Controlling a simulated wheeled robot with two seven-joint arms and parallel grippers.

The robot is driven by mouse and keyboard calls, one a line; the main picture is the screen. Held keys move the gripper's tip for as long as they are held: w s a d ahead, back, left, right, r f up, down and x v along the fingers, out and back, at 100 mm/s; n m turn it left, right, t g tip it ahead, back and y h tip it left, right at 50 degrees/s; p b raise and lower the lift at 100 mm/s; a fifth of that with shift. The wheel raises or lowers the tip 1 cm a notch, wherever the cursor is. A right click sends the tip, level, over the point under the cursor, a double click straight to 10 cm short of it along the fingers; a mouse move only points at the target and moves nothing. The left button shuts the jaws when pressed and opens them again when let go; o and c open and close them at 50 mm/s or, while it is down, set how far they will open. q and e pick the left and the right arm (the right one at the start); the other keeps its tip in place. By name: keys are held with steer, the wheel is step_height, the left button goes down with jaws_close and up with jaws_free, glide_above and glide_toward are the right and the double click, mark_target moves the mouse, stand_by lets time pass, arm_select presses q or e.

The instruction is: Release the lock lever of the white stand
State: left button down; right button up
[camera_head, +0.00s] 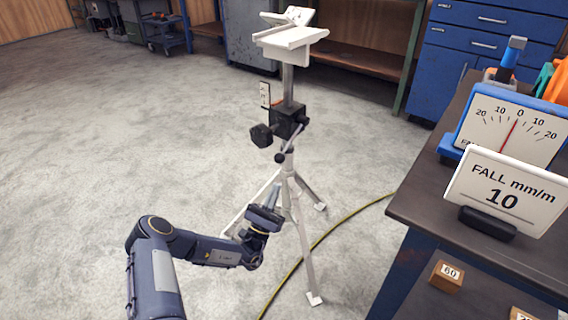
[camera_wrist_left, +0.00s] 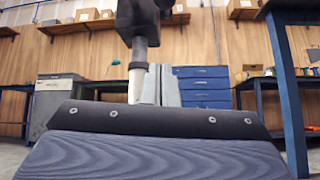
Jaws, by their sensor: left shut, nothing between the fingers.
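The white stand (camera_head: 289,85) stands upright on the floor on three legs, with a white cradle (camera_head: 290,38) on top. A black clamp block (camera_head: 288,120) sits on its post. The lock lever (camera_head: 294,144), a thin grey rod with a black ball end, slants down and left from the block. My left gripper (camera_head: 272,192) is shut and empty, below the lever's ball and beside the top of the legs, fingers pointing up. In the left wrist view the fingers (camera_wrist_left: 168,84) rise next to the white post (camera_wrist_left: 137,86), under the black block (camera_wrist_left: 139,22). Contact with the stand cannot be told.
A dark workbench (camera_head: 440,205) stands at the right, bearing a dial gauge (camera_head: 507,135) and a sign (camera_head: 505,190) reading "FALL mm/m 10". A small wooden block (camera_head: 446,276) marked 60 is below. A yellow-green hose (camera_head: 345,218) crosses the floor. Floor left of the stand is clear.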

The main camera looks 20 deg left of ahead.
mark_target(291, 140)
arm_select(q)
steer(key=shift+w, duration=0.1)
step_height(291, 140, up, 9)
steer(key=w+d+p, duration=0.1)
steer(key=w+p, duration=0.1)
steer(key=p, duration=0.1)
steer(key=shift+w, duration=0.35)
steer(key=shift+d, duration=0.1)
